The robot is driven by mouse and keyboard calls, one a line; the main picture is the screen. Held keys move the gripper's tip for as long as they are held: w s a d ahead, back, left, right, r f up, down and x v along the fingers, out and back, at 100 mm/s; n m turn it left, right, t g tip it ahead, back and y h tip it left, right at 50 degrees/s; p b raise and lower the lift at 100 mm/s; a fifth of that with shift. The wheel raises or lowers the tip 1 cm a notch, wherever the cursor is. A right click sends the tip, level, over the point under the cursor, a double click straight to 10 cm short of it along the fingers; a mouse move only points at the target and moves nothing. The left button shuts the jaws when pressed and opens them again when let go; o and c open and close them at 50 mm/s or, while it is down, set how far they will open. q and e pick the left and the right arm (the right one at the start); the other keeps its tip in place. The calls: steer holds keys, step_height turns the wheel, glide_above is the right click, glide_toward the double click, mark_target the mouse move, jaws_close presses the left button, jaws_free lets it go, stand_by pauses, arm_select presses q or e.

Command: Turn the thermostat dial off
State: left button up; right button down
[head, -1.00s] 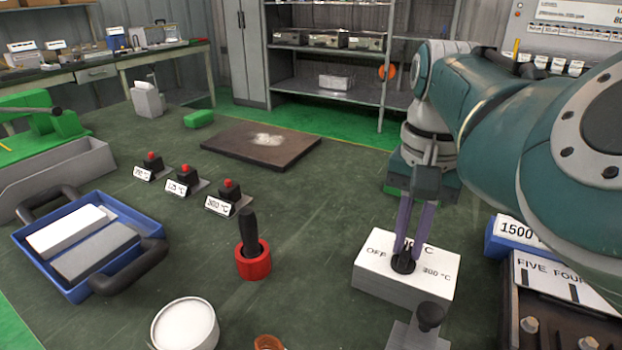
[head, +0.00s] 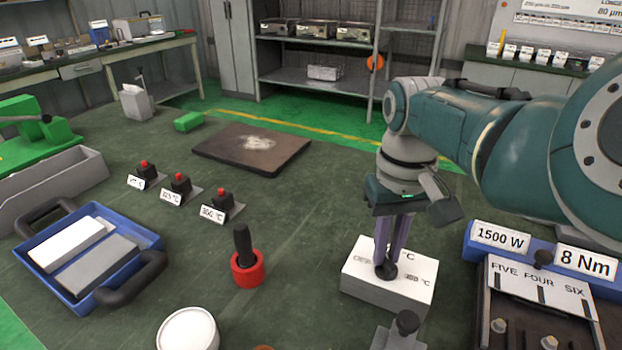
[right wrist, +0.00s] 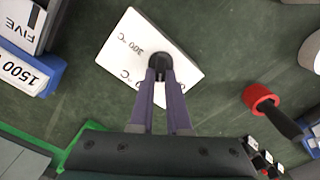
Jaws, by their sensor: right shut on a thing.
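The thermostat is a white box (head: 372,290) on the green table at the right of the head view, with OFF and temperature marks on its top. Its black dial (head: 386,270) sits on the top face. My right gripper (head: 388,262) points down at the box, its purple fingers shut on the dial. In the right wrist view the dial (right wrist: 159,63) shows between the fingertips, with the "300 °C" mark beside it. The fingers hide part of the marks, so the dial's setting is hard to read. My left gripper is not in view.
A blue "1500 W" holder (head: 470,252) and a dark bolt tray (head: 486,310) stand close to the right. A red-based black-handled tool (head: 247,268) stands to the left. A grey stand with a black knob (head: 407,322) is just in front. Red-button units (head: 222,196) are further left.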

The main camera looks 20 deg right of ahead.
steer(key=n, duration=0.2)
steer(key=n+p, duration=0.1)
steer(key=n, duration=0.2)
steer(key=shift+a+r+n, duration=0.1)
steer(key=shift+a+n, duration=0.1)
steer(key=shift+n, duration=0.1)
steer(key=n, duration=0.1)
steer(key=n+p, duration=0.1)
steer(key=n, duration=0.2)
steer(key=shift+a+n, duration=0.25)
steer(key=shift+n, duration=0.15)
steer(key=c, duration=0.9)
jaws_free()
steer(key=shift+r+p, duration=3.7)
steer(key=shift+r, duration=1.2)
steer(key=shift+s, duration=0.1)
